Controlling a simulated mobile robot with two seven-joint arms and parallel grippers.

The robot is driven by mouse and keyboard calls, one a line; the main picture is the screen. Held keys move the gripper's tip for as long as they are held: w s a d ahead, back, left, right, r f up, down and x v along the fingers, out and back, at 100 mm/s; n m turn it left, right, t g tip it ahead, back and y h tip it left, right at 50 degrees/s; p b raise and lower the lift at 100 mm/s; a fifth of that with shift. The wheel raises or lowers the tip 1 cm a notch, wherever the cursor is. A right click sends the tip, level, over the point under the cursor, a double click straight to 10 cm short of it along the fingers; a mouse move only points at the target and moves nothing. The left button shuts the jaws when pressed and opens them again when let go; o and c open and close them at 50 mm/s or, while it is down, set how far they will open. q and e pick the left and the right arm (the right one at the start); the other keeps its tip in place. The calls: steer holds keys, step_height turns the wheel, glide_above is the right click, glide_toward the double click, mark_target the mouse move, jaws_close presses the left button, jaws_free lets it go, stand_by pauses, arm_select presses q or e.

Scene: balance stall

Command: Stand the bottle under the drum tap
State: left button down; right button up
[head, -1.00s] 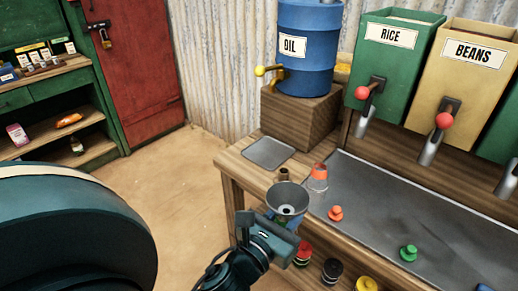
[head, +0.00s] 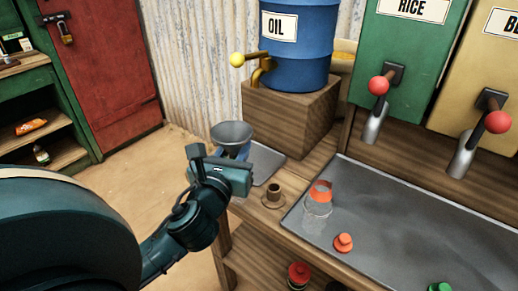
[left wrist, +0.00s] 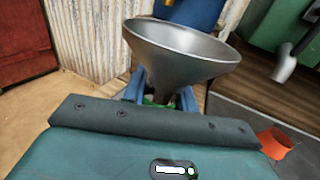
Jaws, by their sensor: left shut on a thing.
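My left gripper (head: 233,152) is shut below a grey metal funnel (head: 232,134), at the left end of the counter. The funnel also shows large in the left wrist view (left wrist: 180,52), upright between the blue fingers. A small green patch (left wrist: 150,101) shows under it, likely the held bottle; the rest is hidden by the funnel and gripper. The blue oil drum (head: 300,50) stands on a wooden block (head: 290,115). Its brass tap (head: 262,74) with a yellow knob (head: 237,59) sticks out to the left, above and beyond the funnel. My right gripper is out of view.
A flat grey plate (head: 265,165) lies on the counter under the tap side, partly behind my gripper. A small brown cup-like piece (head: 273,195), a clear jar with an orange band (head: 318,198) and a red-orange stopper (head: 343,242) stand to the right.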

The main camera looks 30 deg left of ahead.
arm_select(q)
steer(key=x, duration=1.7)
steer(key=shift+w+a, duration=0.1)
steer(key=shift+w, duration=0.05)
steer(key=shift+w+f, duration=0.1)
steer(key=shift+f+b, duration=0.45)
steer(key=shift+f, duration=1.3)
steer(key=c, duration=1.1)
jaws_free()
steer(key=v, duration=1.2)
